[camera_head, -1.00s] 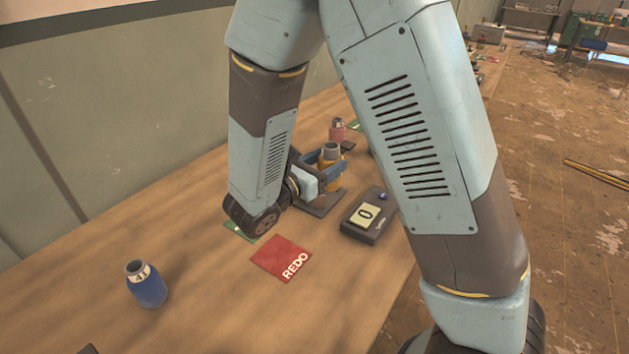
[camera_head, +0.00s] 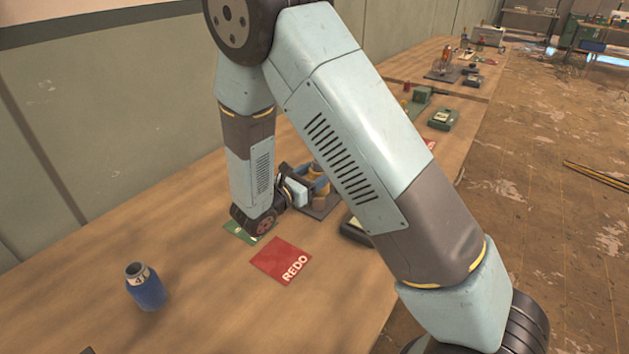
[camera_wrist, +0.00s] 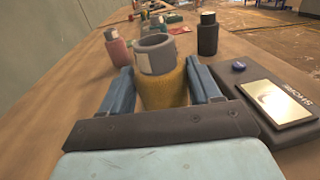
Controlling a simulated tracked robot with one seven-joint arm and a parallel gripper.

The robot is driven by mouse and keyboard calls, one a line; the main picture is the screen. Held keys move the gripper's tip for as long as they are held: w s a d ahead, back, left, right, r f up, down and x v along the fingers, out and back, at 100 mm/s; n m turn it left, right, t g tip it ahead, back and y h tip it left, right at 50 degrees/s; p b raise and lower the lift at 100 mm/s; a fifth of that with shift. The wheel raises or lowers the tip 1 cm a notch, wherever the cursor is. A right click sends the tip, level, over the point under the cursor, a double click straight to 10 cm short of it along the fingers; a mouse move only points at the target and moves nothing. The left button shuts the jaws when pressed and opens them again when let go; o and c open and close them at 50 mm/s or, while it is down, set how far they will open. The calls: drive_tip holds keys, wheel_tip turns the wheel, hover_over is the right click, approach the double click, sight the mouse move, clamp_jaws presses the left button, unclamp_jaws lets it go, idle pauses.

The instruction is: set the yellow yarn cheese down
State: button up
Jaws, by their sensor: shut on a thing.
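The yellow yarn cheese (camera_wrist: 163,93), wound on a grey tube, is upright between the two blue fingers of my gripper (camera_wrist: 161,86) in the wrist view. My gripper is shut on it.
A red REDO card (camera_head: 281,260) and a partly hidden green card (camera_head: 243,231) lie nearer on the bench. A blue yarn cheese (camera_head: 147,288) stands at left. Pink (camera_wrist: 117,47) and black (camera_wrist: 207,36) ones stand beyond my gripper. Bench between blue cheese and cards is clear.

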drive_tip(key=shift+f, duration=0.95)
drive_tip(key=shift+f, duration=0.1)
drive_tip(key=o, duration=1.2)
